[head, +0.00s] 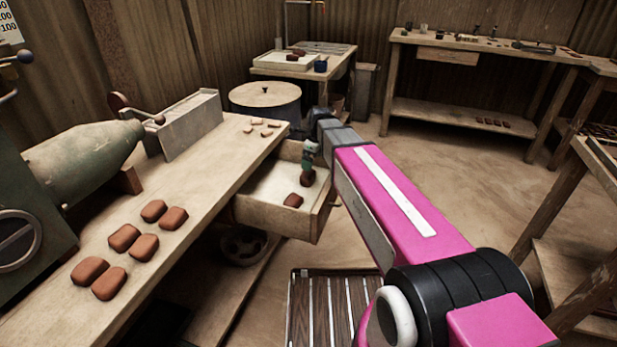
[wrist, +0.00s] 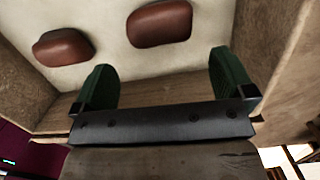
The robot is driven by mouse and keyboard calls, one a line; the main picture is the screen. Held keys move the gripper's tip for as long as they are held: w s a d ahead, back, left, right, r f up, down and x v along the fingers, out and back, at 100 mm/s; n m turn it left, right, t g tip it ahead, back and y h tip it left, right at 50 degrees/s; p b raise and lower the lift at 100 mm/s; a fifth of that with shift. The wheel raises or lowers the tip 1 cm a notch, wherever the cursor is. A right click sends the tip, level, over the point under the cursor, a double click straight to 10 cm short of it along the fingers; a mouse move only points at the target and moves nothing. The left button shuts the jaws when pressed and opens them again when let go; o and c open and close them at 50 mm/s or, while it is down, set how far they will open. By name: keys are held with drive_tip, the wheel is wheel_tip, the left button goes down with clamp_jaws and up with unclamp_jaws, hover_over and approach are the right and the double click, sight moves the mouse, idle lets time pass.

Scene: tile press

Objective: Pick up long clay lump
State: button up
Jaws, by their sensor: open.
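Two reddish-brown clay lumps lie on the pale floor of an open drawer (head: 265,214). In the wrist view one lump (wrist: 160,23) is at the top centre, ahead of and between the finger lines, and looks the longer one. The other lump (wrist: 63,47) is at the upper left, outside the left finger. In the head view the nearer lump (head: 293,201) lies clear, and the farther one (head: 308,179) is partly hidden by my gripper (head: 310,158). My gripper is open and empty, its green fingers (wrist: 162,84) apart; touching neither lump in the wrist view.
The drawer's wooden walls stand close around my gripper. Several clay lumps (head: 124,237) lie on the workbench (head: 200,190) at the left, with small pale pieces (head: 262,128) at its far end. A slatted rack (head: 330,310) is below.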

sight(308, 173)
drive_tip(key=f, duration=0.2)
drive_tip(key=a+f, duration=0.1)
drive_tip(key=f, duration=0.5)
drive_tip(key=shift+w+a, duration=0.2)
drive_tip(key=shift+a, duration=0.05)
drive_tip(key=c, duration=0.8)
